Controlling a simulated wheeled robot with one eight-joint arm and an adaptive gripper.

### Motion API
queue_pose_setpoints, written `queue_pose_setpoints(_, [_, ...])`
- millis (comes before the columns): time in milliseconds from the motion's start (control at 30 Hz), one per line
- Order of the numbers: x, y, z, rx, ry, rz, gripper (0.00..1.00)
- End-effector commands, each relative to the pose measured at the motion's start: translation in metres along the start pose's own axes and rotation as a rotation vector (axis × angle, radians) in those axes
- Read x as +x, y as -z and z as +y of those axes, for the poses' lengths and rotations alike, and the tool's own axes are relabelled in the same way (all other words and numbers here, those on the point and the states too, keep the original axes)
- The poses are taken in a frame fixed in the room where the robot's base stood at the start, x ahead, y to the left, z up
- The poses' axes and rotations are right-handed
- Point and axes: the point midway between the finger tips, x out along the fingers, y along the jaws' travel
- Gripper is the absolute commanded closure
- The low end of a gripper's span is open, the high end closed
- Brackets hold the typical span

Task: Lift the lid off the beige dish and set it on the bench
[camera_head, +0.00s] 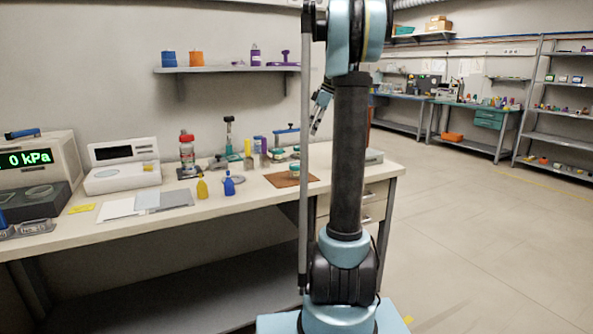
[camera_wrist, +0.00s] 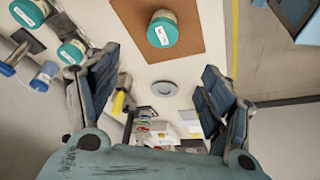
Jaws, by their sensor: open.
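The beige dish (camera_wrist: 163,13) stands on a brown mat (camera_wrist: 190,50) in the wrist view, with a teal lid (camera_wrist: 162,33) bearing a white label on its top. In the head view, a small teal-lidded item (camera_head: 295,169) sits on the brown mat (camera_head: 283,181) on the bench (camera_head: 250,200). My gripper (camera_head: 319,108) is raised above the bench in the head view, left of the arm's dark link. In the wrist view my gripper (camera_wrist: 160,65) is open and empty, its fingers wide apart. The dish lies beyond the fingertips, not touched.
Two more teal-topped containers (camera_wrist: 70,51) (camera_wrist: 28,12) stand left of the mat in the wrist view. A grey disc (camera_wrist: 164,88) lies on the bench. Bare bench shows around the disc.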

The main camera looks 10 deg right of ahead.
Motion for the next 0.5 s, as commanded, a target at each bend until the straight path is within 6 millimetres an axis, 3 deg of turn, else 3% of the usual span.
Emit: queue_pose_setpoints(500, [0.090,0.000,-0.001,0.001,0.000,-0.001,0.26])
